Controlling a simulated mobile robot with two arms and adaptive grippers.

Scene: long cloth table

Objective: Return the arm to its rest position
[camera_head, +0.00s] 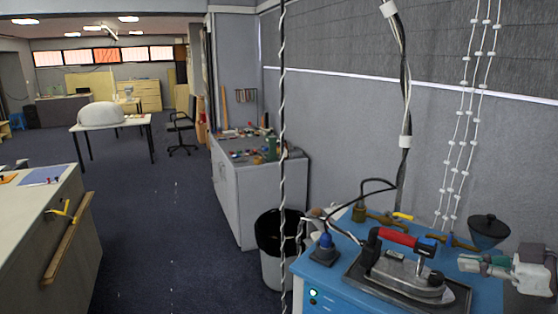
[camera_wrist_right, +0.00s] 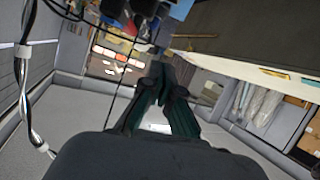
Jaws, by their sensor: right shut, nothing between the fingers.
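My right gripper (camera_head: 468,263) comes in from the right edge in the head view, with green fingers on a pale body. It is at the right side of the blue cabinet (camera_head: 345,285), right of the iron (camera_head: 410,272) and apart from it. Its dark green fingers are together and empty, and they also show in the right wrist view (camera_wrist_right: 160,75). My left gripper is not in view.
The iron with a red handle rests on a dark plate (camera_head: 462,300). A dark funnel-shaped cup (camera_head: 489,230) stands behind my right gripper. Cables (camera_head: 283,150) hang in front. A black-lined bin (camera_head: 272,265) stands left of the cabinet. Open carpet (camera_head: 160,230) lies left.

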